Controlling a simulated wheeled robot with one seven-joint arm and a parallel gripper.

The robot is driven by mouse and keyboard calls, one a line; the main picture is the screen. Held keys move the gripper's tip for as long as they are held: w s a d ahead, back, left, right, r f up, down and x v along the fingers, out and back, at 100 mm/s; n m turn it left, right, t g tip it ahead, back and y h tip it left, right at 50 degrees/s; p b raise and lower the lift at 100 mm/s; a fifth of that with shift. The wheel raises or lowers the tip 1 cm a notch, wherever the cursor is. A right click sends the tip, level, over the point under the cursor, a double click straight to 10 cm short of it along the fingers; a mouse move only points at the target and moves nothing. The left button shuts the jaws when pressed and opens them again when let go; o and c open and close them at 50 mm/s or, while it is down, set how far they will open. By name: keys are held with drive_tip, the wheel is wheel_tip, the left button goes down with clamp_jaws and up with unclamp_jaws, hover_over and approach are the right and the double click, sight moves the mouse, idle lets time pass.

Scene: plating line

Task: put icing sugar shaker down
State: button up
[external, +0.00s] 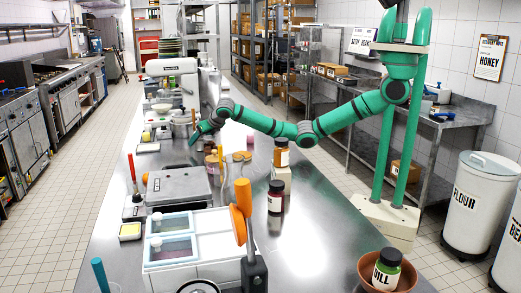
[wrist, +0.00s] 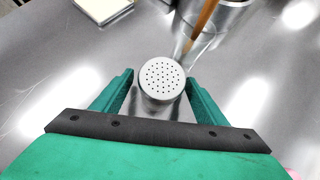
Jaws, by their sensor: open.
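The icing sugar shaker (wrist: 161,80) is a silver cylinder with a perforated round top. In the wrist view it stands upright on the steel counter, between the two green fingers of my gripper (wrist: 160,92). The fingers are open, with one on each side of the shaker. In the external view my gripper (external: 196,136) is low over the far part of the counter, at the end of the green arm. The shaker cannot be made out clearly there.
A metal pot (wrist: 234,14) with a brown-handled brush (wrist: 202,22) stands close beyond the shaker. A pale square tray (wrist: 103,8) is at the upper left. In the external view, a grey hinged appliance (external: 178,184) and dark jars (external: 275,197) stand nearer on the counter (external: 310,235).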

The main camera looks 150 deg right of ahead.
drive_tip(key=c, duration=1.3)
drive_tip(key=shift+c, duration=0.2)
drive_tip(key=shift+r, duration=0.15)
drive_tip(key=shift+r, duration=0.55)
wheel_tip(320, 180, up, 2)
drive_tip(key=shift+r, duration=0.1)
drive_tip(key=s+a+r, duration=0.5)
drive_tip(key=a+r, duration=0.4)
drive_tip(key=a, duration=0.4)
drive_tip(key=shift+s+r, duration=0.2)
drive_tip(key=shift+r, duration=0.1)
